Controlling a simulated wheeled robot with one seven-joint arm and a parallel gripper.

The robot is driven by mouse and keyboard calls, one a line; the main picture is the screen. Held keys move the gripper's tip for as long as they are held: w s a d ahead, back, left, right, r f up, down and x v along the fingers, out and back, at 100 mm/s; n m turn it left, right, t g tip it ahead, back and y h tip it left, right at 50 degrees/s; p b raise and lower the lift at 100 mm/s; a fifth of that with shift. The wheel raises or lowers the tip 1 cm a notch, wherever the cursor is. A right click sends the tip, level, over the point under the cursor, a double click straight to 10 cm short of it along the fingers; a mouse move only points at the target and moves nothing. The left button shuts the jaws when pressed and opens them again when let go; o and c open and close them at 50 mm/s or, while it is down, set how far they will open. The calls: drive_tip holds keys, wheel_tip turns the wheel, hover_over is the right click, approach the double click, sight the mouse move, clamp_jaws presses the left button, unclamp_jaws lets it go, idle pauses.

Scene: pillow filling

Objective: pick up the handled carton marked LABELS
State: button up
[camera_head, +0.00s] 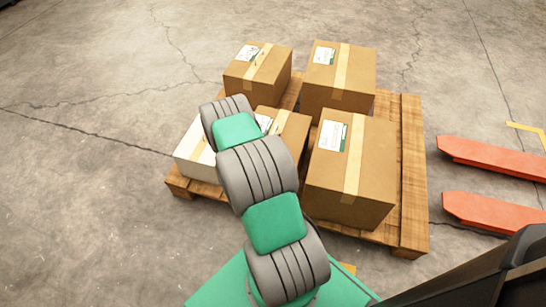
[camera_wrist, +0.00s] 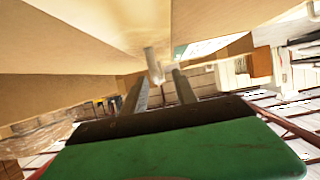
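Several cartons stand on a wooden pallet in the head view, and no LABELS marking is readable on any of them. The middle brown carton (camera_head: 292,128) and the white carton (camera_head: 192,152) are partly hidden behind my arm. In the wrist view a tan carton face (camera_wrist: 60,45) fills the upper part, close to my gripper (camera_wrist: 160,78). Its two fingers are apart with a gap between them. A pale, short cylindrical piece (camera_wrist: 153,65), perhaps a handle, shows at the gap; contact cannot be told. My gripper is hidden in the head view.
Brown cartons stand at the back left (camera_head: 258,72), back right (camera_head: 338,78) and front right (camera_head: 350,170) of the pallet (camera_head: 412,170). Red forks (camera_head: 490,157) lie to the right. Cracked concrete floor (camera_head: 90,200) is clear on the left.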

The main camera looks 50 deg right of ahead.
drive_tip(key=x, duration=0.2)
drive_tip(key=shift+w+d+f, duration=0.15)
drive_tip(key=shift+d+f, duration=0.05)
drive_tip(key=shift+d, duration=0.1)
drive_tip(key=shift+c, duration=0.2)
clamp_jaws()
idle(0.8)
drive_tip(key=shift+r, duration=0.2)
